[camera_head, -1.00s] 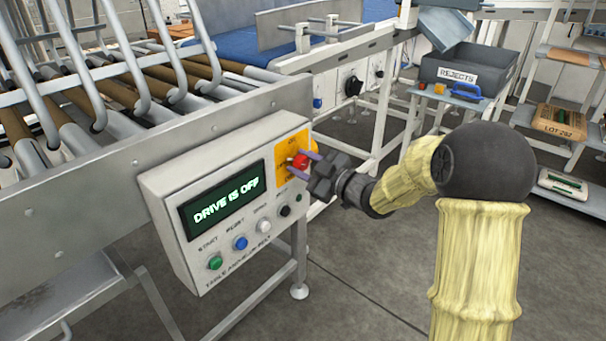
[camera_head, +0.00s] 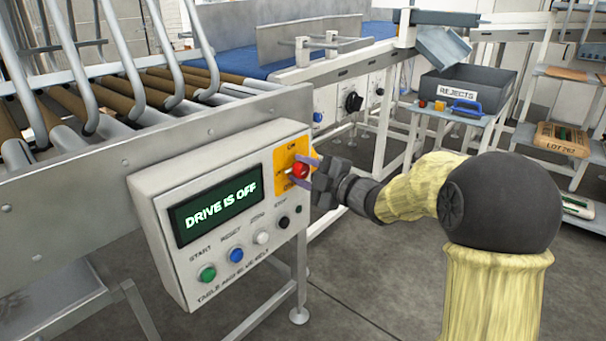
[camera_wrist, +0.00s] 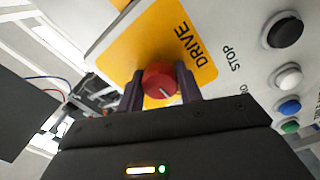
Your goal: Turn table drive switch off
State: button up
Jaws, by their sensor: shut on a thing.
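The drive switch is a red round knob (camera_head: 299,170) on a yellow plate (camera_head: 289,152) at the right end of the grey control box (camera_head: 160,190).
Green (camera_head: 207,274), blue (camera_head: 237,255), white (camera_head: 262,237) and black (camera_head: 284,222) buttons sit on the box below the display. A roller conveyor (camera_head: 100,120) stands behind it. A grey REJECTS bin (camera_head: 490,80) is on a stand at the back right.

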jog(key=shift+f, duration=0.1)
jog(key=o, duration=1)
jog(key=p+v, duration=0.3)
jog(key=v, duration=1.4)
jog(key=shift+s+d, duration=0.15)
jog(key=shift+s, duration=0.05)
